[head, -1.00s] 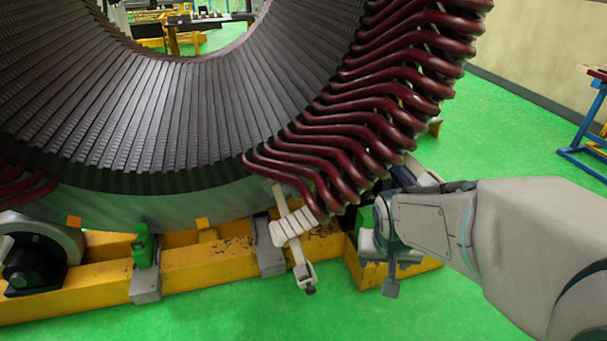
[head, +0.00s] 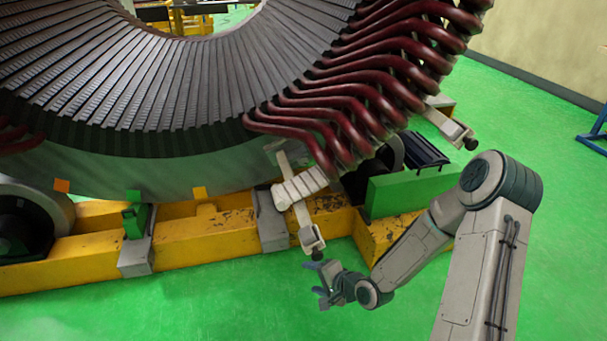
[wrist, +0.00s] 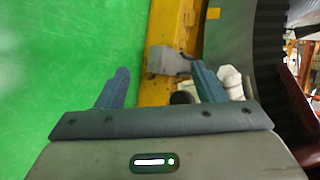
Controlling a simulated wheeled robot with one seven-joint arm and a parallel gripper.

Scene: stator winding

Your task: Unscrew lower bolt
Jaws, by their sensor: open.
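The lower bolt (head: 316,255) is a small dark knob at the bottom end of a pale clamp bar (head: 305,225), below the lowest red coils. In the wrist view a dark round end (wrist: 182,97), apparently this bolt, shows beside the right finger, with pale clamp parts (wrist: 232,82) to its right. My gripper (head: 317,280) is open and empty, just below the bolt in the head view. In the wrist view my gripper (wrist: 160,78) has its two blue fingers spread wide. Whether a finger touches the bolt cannot be told.
The stator (head: 180,95) with red coils (head: 350,115) fills the upper area. Its yellow base frame (head: 200,240) runs behind the clamp. Another clamp with a dark bolt (head: 469,143) sits at upper right. The green floor (head: 230,305) in front is clear.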

